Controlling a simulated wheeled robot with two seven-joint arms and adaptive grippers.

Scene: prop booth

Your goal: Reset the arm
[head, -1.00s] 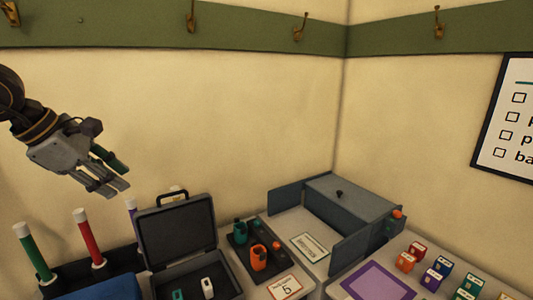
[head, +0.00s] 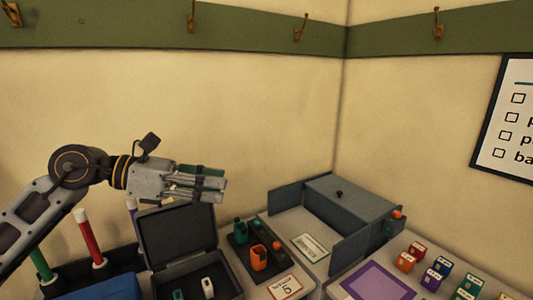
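My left gripper (head: 208,184) is in the air in front of the cream wall, above the open dark case (head: 176,238). Its fingers point to the right, and the arm comes in from the lower left. Dark green strips show along its fingers; I cannot tell whether they are finger parts or something held. The finger gap is too small and side-on to judge. My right gripper is not in view.
Green, red and purple sticks (head: 88,238) with white ends stand at left, partly behind my arm. A dark tray with orange and teal holders (head: 259,258), a grey box (head: 350,200), a purple mat (head: 377,284) and several small blocks (head: 405,262) lie rightward.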

